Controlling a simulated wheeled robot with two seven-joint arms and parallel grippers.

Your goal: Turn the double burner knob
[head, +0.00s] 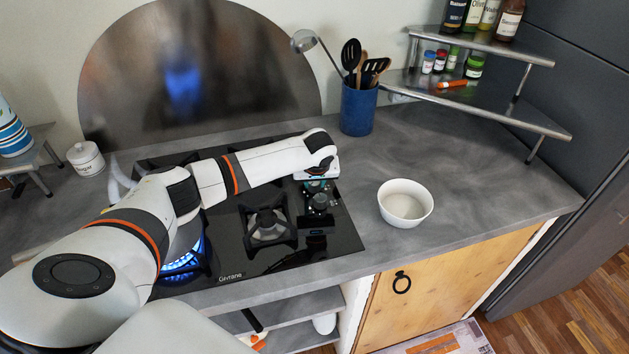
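The black glass hob (345,240) is set in the grey counter. A blue flame ring (187,258) burns at its front left burner, partly behind my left arm. A smaller burner (268,226) with a black grate sits to the right and shows no flame. My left arm reaches across the hob, and my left gripper (318,198) points down over the right edge strip, where the knobs are. The gripper covers much of this strip, so I cannot pick out the double burner knob or tell whether the fingers touch it. The finger gap is unclear. My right gripper is out of view.
A white bowl (405,203) stands on the counter right of the hob. A blue utensil pot (358,108) stands behind. A two-tier corner shelf (490,100) holds jars and bottles. A sugar jar (86,158) is at the left. The counter right of the bowl is clear.

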